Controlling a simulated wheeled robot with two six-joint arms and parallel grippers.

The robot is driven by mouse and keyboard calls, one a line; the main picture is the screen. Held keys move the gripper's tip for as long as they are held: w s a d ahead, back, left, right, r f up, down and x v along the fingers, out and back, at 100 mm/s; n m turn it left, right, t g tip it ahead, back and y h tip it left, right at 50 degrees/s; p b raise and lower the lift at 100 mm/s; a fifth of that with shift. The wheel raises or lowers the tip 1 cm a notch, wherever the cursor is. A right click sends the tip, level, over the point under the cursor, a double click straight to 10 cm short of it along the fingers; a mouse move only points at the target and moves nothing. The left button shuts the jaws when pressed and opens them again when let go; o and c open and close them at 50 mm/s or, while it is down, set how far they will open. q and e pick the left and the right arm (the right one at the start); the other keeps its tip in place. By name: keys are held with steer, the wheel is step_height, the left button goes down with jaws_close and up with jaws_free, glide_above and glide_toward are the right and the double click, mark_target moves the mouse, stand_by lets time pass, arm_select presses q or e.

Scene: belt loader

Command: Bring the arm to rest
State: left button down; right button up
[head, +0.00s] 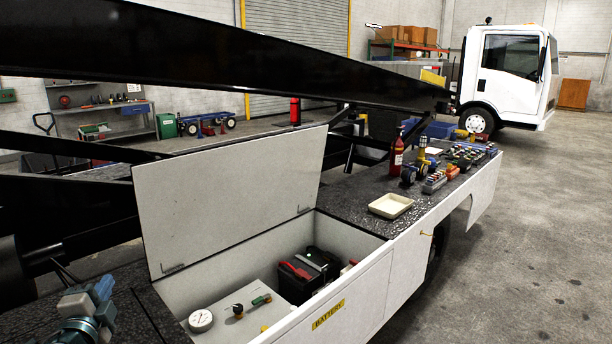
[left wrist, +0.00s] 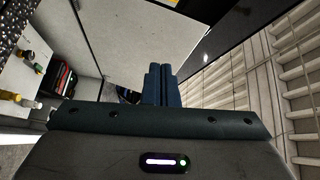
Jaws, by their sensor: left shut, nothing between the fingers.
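My left gripper (head: 94,302) is at the lower left corner of the head view, over the dark deck left of the open battery box. In the left wrist view its two dark blue fingers (left wrist: 160,84) are together with nothing between them. The white box lid (head: 235,195) stands raised beyond the gripper, and it also shows in the left wrist view (left wrist: 130,35). My right gripper is in neither view.
The open battery box (head: 352,237) holds a black battery (head: 303,275) with a red part, a round gauge (head: 201,320) and small fittings. A cream tray (head: 391,205), a red extinguisher (head: 396,157) and several parts stand on the deck. A black beam (head: 230,55) crosses above.

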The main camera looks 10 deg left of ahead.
arm_select(q)
steer(key=s+d+f+n+g, duration=0.4)
steer(key=s+f, duration=0.2)
steer(key=f, duration=0.4)
steer(key=s+d+f+n+g, duration=0.35)
steer(key=s+f, duration=0.35)
steer(key=f, duration=0.3)
steer(key=s+d+f+n+g+h, duration=0.2)
steer(key=s+d+f+g, duration=0.15)
steer(key=s+d, duration=0.3)
steer(key=s+d+f+n+g+h, duration=0.35)
steer(key=s+d, duration=0.25)
steer(key=s, duration=0.2)
step_height(320, 180, down, 30)
steer(key=a, duration=0.3)
steer(key=s+a+f+g, duration=0.1)
steer(key=s+f, duration=1.7)
steer(key=f, duration=0.2)
steer(key=shift+m+g+y, duration=0.3)
steer(key=shift+g+y, duration=0.05)
steer(key=shift+w, duration=0.1)
